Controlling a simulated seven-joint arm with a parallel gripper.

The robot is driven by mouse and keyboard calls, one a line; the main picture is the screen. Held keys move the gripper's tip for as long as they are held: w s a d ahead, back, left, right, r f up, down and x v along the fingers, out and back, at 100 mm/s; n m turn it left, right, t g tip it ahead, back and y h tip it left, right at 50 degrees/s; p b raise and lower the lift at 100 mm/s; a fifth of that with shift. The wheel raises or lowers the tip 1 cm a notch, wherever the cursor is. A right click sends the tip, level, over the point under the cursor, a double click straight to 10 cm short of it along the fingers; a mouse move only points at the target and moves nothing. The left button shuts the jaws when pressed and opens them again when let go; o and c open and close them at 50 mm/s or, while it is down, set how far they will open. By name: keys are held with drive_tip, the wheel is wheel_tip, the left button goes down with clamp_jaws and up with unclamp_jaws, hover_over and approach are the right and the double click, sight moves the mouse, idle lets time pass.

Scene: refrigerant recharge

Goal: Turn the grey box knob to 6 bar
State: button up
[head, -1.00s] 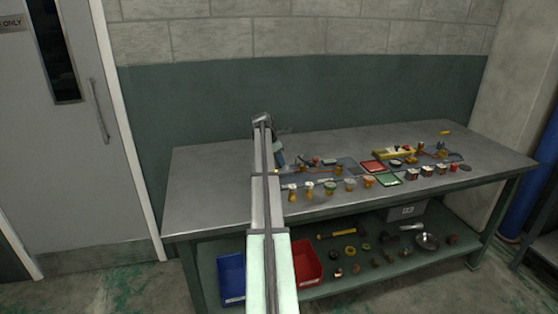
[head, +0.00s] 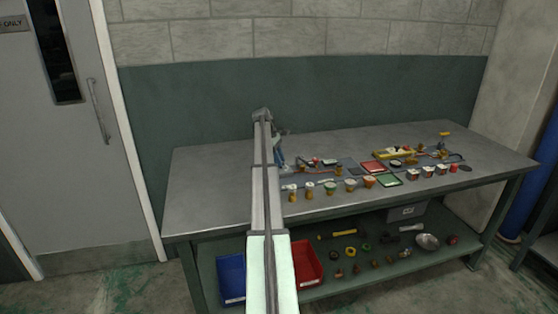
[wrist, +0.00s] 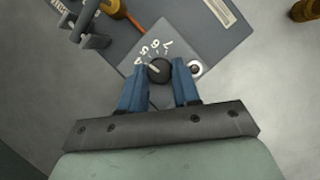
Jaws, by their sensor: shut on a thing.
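In the wrist view a black knob (wrist: 158,70) sits on a grey box face (wrist: 184,44) marked with white numbers, among them 5, 6 and 7. The white mark on the knob points up and left; I cannot tell exactly which number it meets. My gripper (wrist: 159,80) has one blue finger on each side of the knob and is shut on it. In the head view my arm hides much of the grey box, and my gripper (head: 280,152) shows only partly at the left of the bench setup.
A white round fitting (wrist: 195,68) sits right of the knob. The bench's left end is clear.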

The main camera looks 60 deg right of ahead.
drive_tip(key=m, duration=0.2)
drive_tip(key=m+y, duration=0.1)
drive_tip(key=m, duration=0.1)
drive_tip(key=m+y, duration=0.1)
drive_tip(key=m, duration=0.1)
drive_tip(key=shift+d, duration=0.25)
drive_tip(key=shift+m+t+y, duration=0.3)
drive_tip(key=shift+m, duration=0.1)
drive_tip(key=o, duration=1.1)
drive_tip(key=shift+c, duration=0.2)
drive_tip(key=shift+r, duration=0.1)
drive_tip(key=shift+w+d+r, duration=0.1)
drive_tip(key=shift+w+r, duration=0.1)
drive_tip(key=shift+r, duration=0.25)
drive_tip(key=w+d, duration=0.1)
drive_tip(key=w, duration=0.2)
drive_tip(key=w+d, duration=0.2)
drive_tip(key=w, duration=0.2)
drive_tip(key=w+d, duration=0.1)
drive_tip(key=w, duration=0.3)
drive_tip(key=shift+d, duration=0.3)
